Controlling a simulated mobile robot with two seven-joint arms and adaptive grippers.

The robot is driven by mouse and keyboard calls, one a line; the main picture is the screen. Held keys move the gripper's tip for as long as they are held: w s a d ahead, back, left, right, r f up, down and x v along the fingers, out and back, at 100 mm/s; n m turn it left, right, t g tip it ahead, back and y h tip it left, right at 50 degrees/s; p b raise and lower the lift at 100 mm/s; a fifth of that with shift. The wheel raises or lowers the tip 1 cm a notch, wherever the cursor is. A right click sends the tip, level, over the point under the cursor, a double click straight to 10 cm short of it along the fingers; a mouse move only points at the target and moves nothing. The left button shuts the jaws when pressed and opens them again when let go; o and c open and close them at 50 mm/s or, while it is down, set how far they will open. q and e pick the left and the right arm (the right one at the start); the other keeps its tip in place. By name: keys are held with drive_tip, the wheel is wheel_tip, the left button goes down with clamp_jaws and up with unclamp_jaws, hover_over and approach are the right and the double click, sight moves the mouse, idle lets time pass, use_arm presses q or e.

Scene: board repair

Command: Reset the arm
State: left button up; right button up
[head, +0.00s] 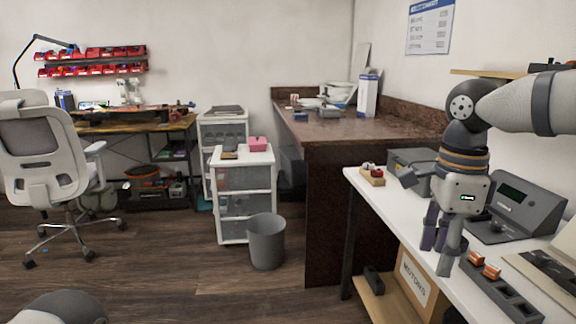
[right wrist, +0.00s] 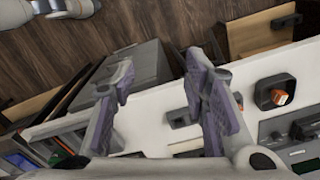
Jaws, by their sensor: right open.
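My right arm comes in from the right in the head view and bends down over the white workbench (head: 400,215). My right gripper (head: 440,243) hangs with its fingers pointing down near the bench's front edge. In the right wrist view its purple-padded fingers (right wrist: 162,85) are spread apart with nothing between them. The gripper is open and empty. My left gripper is not in view.
Orange-topped parts (head: 490,271) sit in a dark holder beside the gripper. A grey device (head: 520,207) stands behind it. A small wooden block (head: 372,176) lies at the bench's far end. A grey bin (head: 266,242) stands on the open floor.

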drive_tip(key=s+d+f+n+t+h+p, duration=0.1)
drive_tip(key=s+d+f+n+h, duration=0.15)
drive_tip(key=f, duration=0.45)
drive_tip(key=s+d+f+n+t+h, duration=0.1)
drive_tip(key=d+f+n+h, duration=0.15)
drive_tip(key=f, duration=0.55)
drive_tip(key=s+d+f+n+t+h+p, duration=0.1)
drive_tip(key=s+d+f+n+h, duration=0.1)
drive_tip(key=f+n, duration=0.35)
drive_tip(key=s+a+f+n+y, duration=0.45)
drive_tip(key=s+f, duration=0.55)
drive_tip(key=s, duration=0.4)
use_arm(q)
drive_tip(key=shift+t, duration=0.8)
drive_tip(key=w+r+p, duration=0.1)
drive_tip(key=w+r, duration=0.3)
use_arm(e)
drive_tip(key=s+a+n+g+y, duration=0.1)
drive_tip(key=s+a+n+g, duration=0.1)
drive_tip(key=s, duration=0.9)
drive_tip(key=s+a+n+g+y, duration=0.1)
drive_tip(key=s+a+n+g, duration=0.1)
drive_tip(key=s, duration=0.9)
drive_tip(key=shift+s+f+n+g, duration=0.35)
drive_tip(key=shift+n+g, duration=0.25)
drive_tip(key=shift+g, duration=0.2)
drive_tip(key=shift+y, duration=0.25)
